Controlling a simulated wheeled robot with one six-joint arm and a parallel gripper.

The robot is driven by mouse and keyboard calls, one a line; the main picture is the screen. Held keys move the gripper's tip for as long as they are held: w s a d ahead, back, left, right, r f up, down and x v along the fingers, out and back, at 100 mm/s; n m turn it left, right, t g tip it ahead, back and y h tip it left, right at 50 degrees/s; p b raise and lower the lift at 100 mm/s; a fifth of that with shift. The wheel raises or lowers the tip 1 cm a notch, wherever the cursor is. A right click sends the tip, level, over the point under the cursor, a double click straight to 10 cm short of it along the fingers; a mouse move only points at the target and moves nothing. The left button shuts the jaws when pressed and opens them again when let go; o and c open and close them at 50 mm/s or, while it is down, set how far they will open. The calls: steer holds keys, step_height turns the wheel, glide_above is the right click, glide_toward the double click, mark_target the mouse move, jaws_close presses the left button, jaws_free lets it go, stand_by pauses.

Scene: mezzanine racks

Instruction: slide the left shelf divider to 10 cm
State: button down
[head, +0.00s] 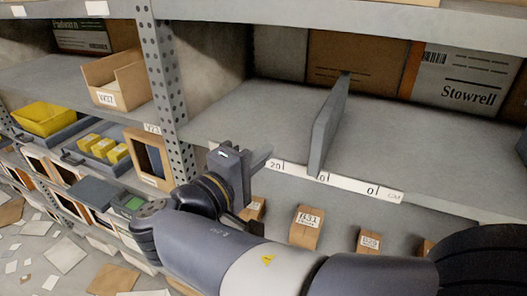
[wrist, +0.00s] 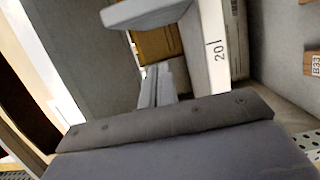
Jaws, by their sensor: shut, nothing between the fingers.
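The left shelf divider (head: 327,128) is a grey upright panel on the middle shelf in the head view. Its front end stands at the scale strip (head: 345,184), beside a mark whose first digit it seems to hide, between the 20 and the 0. My gripper (head: 262,158) is shut and empty at the shelf's front edge near the 20, left of the divider and apart from it. In the wrist view the shut fingers (wrist: 157,84) point toward the shelf beside the strip (wrist: 217,50); a grey slab (wrist: 145,12), probably the divider, shows at the top.
A perforated rack post (head: 166,85) stands left of my gripper. Cardboard boxes (head: 350,68) and a Stowrell box (head: 462,80) stand at the back of the shelf. Small labelled boxes (head: 305,228) sit on the shelf below. The shelf between post and divider is clear.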

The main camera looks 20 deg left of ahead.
mark_target(313, 152)
steer(key=w+d+p, duration=0.1)
steer(key=w+d, duration=0.3)
steer(key=d, duration=0.1)
steer(key=shift+d+p, duration=0.25)
steer(key=shift+p, duration=0.15)
steer(key=d+b, duration=0.2)
steer(key=d, duration=0.1)
steer(key=shift+s, duration=0.15)
steer(key=shift+a, duration=0.15)
